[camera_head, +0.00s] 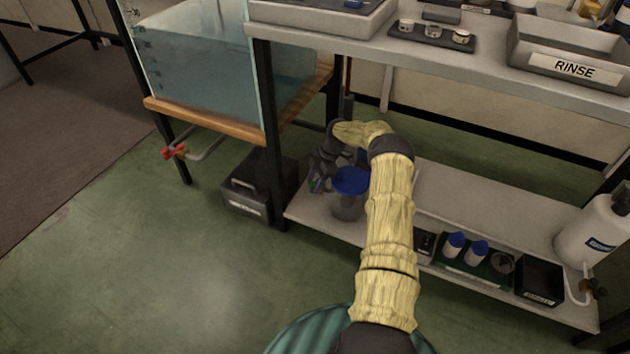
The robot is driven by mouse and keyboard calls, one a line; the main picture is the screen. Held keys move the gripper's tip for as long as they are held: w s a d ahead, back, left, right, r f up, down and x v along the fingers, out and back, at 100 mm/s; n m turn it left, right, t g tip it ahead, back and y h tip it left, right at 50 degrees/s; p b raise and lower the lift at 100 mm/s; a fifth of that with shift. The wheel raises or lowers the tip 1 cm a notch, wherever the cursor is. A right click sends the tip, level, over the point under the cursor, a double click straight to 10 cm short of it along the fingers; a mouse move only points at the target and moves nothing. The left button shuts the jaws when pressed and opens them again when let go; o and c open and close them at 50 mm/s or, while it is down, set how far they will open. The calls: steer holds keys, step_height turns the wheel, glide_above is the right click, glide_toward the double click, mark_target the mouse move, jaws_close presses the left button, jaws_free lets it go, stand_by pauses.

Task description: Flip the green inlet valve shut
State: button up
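I cannot make out a green inlet valve for certain; small greenish and purplish bits show at my gripper's tip but are too small and dark to identify. My gripper (319,180) points down over the left end of the lower shelf (480,215), just left of a grey container with a blue lid (351,182). The gripper is dark and small here, so its finger gap does not show. My arm hides part of the shelf and the right side of the blue-lidded container.
A water tank (205,70) on a wooden stand has a red-handled tap (174,152). A black case (258,188) stands on the floor. The upper bench (470,62) overhangs the shelf. Blue-capped bottles (454,245) and a white jug (592,232) stand right. Floor at left is clear.

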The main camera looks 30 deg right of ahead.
steer(key=p+v, duration=0.7)
steer(key=v, duration=1)
steer(key=shift+d, duration=0.15)
